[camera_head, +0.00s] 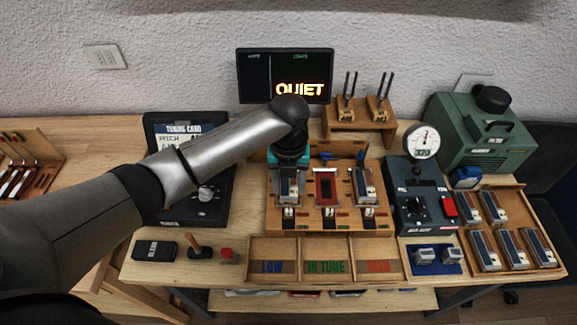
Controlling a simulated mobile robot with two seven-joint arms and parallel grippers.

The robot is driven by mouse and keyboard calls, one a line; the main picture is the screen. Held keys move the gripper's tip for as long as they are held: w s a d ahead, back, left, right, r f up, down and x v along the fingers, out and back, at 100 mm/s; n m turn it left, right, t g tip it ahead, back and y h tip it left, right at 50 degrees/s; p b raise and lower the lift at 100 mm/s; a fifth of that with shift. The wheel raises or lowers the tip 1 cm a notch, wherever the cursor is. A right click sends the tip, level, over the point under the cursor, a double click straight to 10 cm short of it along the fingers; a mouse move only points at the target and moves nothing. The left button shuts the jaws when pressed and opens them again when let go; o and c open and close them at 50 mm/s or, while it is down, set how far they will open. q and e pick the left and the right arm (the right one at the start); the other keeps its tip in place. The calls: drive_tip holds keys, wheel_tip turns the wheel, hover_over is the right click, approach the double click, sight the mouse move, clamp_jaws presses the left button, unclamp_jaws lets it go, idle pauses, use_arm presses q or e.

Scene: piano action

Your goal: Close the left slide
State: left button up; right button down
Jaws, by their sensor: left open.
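A wooden rack (310,225) stands in the middle of the bench with three bays side by side. The left bay holds a silver and dark block (288,186), and the right bay holds a similar block (366,186). The middle bay (325,188) shows a red-edged recess. Small black-and-white pieces sit below each bay, one of them at the left (288,213). I cannot tell which part is the left slide. My left gripper (289,168) is open, pointing down over the back of the left bay; its wrist hides that area. My right gripper is out of view.
A screen (304,90) behind reads QUIET. A tuning card panel (205,205) stands left, and a gauge box (420,208) right. A sorting tray (325,246) lies in front. Two tuning forks on a stand (358,120) rise behind the rack.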

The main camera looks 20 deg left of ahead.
use_arm(q)
wheel_tip(320, 180, up, 6)
idle(0.7)
